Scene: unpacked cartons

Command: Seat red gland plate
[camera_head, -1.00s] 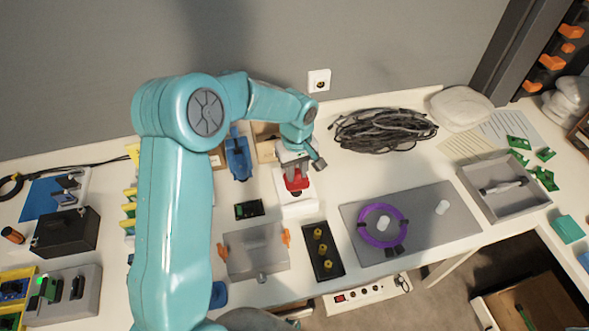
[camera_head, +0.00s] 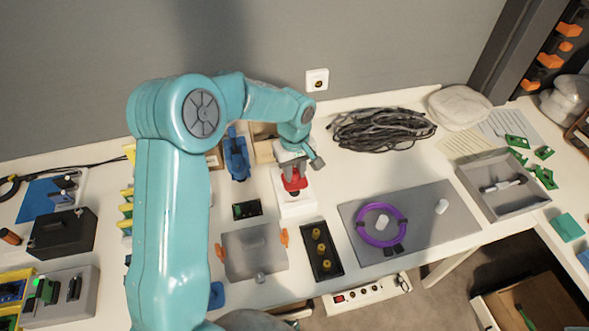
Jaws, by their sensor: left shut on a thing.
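My left gripper (camera_head: 294,171) points down and is shut on the red gland plate (camera_head: 295,183). The plate is at or just above a white block-like box (camera_head: 296,204) on the table. A dark spot shows on the box just below the plate. Whether the plate touches the box I cannot tell from this angle. The gripper body hides the plate's far side. My right gripper is not in view.
A black tray with yellow knobs (camera_head: 321,251) and a grey panel with orange clips (camera_head: 253,252) stand in front. A small green circuit board (camera_head: 247,209) lies left. A black cable coil (camera_head: 381,129) lies behind right. A purple ring (camera_head: 382,240) lies on a grey mat (camera_head: 436,230).

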